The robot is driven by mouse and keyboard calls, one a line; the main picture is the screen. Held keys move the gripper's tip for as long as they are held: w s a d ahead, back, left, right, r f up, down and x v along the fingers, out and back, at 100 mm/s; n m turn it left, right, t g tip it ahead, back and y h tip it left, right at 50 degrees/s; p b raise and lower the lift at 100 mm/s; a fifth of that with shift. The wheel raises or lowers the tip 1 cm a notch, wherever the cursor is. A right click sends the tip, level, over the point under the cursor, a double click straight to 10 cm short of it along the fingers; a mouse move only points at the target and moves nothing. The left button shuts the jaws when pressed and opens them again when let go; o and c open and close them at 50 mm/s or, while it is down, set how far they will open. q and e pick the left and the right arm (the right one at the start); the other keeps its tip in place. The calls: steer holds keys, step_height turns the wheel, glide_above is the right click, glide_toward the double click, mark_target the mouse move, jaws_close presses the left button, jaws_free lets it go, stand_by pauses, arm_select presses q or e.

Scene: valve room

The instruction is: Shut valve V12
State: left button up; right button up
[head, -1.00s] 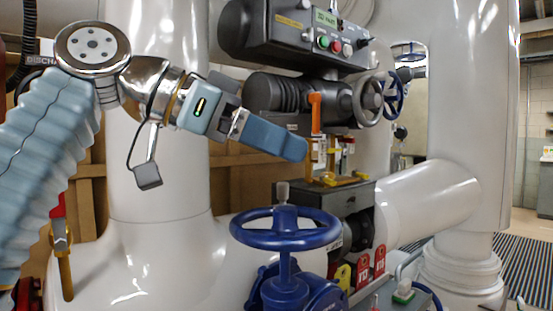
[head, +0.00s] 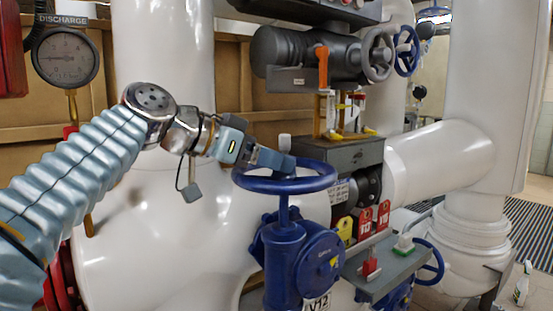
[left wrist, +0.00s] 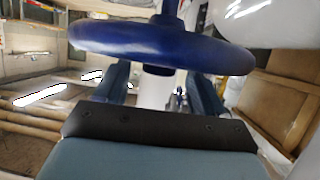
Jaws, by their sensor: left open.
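Valve V12 has a blue handwheel (head: 262,187) on an upright stem and a blue body (head: 300,255). A white V12 label (head: 317,303) is on its lower front. My right gripper is not in view.
A grey actuator (head: 300,55) with an orange lever (head: 322,66) hangs above. A discharge gauge (head: 66,56) is upper left. Large white pipes surround the valve.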

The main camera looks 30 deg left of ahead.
arm_select(q)
steer(key=shift+x, duration=1.1)
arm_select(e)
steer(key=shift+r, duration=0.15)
